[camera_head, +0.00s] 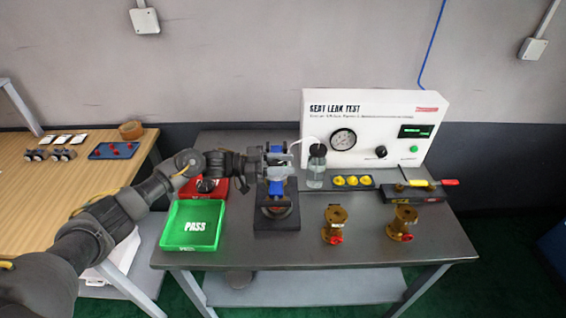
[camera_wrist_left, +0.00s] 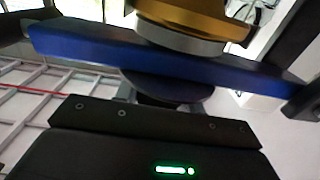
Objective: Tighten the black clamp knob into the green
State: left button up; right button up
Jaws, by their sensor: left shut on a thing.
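The blue clamp fixture (camera_head: 277,188) stands on a dark base on the bench, left of the middle. My left gripper (camera_head: 279,160) comes in from the left and is shut on a part at the top of this fixture. The gripper covers that part, so I cannot make out the black clamp knob clearly. In the left wrist view, a blue bar (camera_wrist_left: 160,62) crosses the picture. A gold body with a silver rim (camera_wrist_left: 195,22) is above it and a dark round disc (camera_wrist_left: 168,86) below it. No green mark on the clamp can be made out. My right gripper is not seen.
A green PASS tray (camera_head: 192,246) and a red tray (camera_head: 190,190) are left of the fixture. A bottle (camera_head: 316,168) and a white leak tester (camera_head: 330,110) are behind right. Two brass valves (camera_head: 334,222) with red parts stand at the right front.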

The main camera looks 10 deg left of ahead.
pick_arm(q)
jog(key=n+t+p, duration=0.1)
jog(key=t+p, duration=0.1)
jog(key=n+t+y+p, duration=0.1)
jog(key=p, duration=0.1)
jog(key=shift+w+r+n+t+y, duration=0.1)
jog(key=shift+r+n+t+y, duration=0.2)
jog(key=shift+t, duration=0.1)
jog(key=shift+w+a+f+n+t+y+p, duration=0.1)
jog(key=shift+f+n+t+y+p, duration=0.05)
jog(key=shift+n+t+y+p, duration=0.25)
jog(key=shift+w+a+f+n+t+y+p, duration=0.1)
jog(key=shift+n+t+y+p, duration=0.15)
jog(key=shift+t, duration=0.25)
jog(key=o, duration=1)
jog(key=shift+c, duration=0.2)
jog(key=shift+f, duration=0.1)
